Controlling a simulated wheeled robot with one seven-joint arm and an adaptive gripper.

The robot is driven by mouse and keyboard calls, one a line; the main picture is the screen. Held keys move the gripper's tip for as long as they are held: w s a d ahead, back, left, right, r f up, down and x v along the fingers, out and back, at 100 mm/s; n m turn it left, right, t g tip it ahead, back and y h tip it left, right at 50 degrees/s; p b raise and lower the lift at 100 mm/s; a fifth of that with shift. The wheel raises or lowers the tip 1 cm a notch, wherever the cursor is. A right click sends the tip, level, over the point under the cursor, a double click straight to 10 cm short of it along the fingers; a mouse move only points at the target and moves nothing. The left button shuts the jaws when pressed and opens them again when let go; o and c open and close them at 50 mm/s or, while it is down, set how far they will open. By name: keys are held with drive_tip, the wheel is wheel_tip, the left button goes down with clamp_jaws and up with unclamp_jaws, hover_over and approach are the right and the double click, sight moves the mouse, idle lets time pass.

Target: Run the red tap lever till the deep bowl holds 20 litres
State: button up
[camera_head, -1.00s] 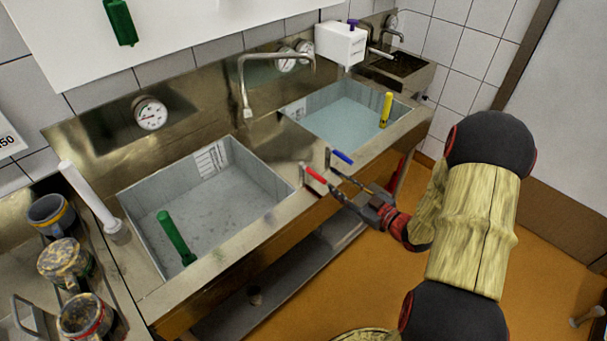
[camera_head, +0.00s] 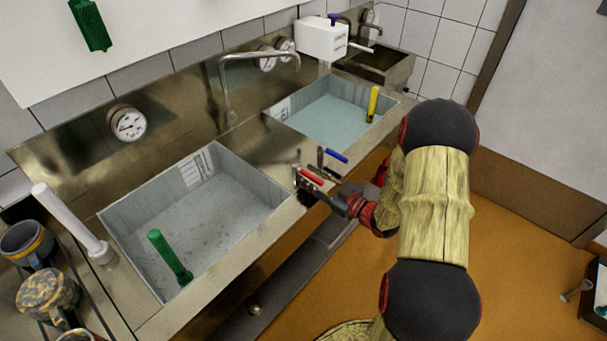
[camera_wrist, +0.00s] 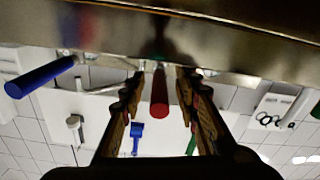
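The red tap lever (camera_head: 311,177) sticks out from the sink's front edge, beside the blue lever (camera_head: 335,156). My gripper (camera_head: 326,194) is at the red lever. In the wrist view, the red lever (camera_wrist: 159,92) lies between my two open fingers, with gaps on both sides. The left bowl (camera_head: 205,215) holds a green standpipe (camera_head: 168,256) and shows no clear water. The right bowl (camera_head: 330,112) holds bluish water and a yellow standpipe (camera_head: 372,104). I cannot tell which is the deep bowl. The spout (camera_head: 262,56) bends rightward, its outlet near the right bowl's back left.
Round dials (camera_head: 128,123) sit on the backsplash. A white box (camera_head: 322,38) stands behind the right bowl. The blue lever (camera_wrist: 40,77) is close left of my fingers in the wrist view.

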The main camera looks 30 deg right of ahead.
drive_tip(key=shift+x, duration=1.2)
drive_tip(key=shift+c, duration=1)
clamp_jaws()
drive_tip(key=shift+r, duration=0.1)
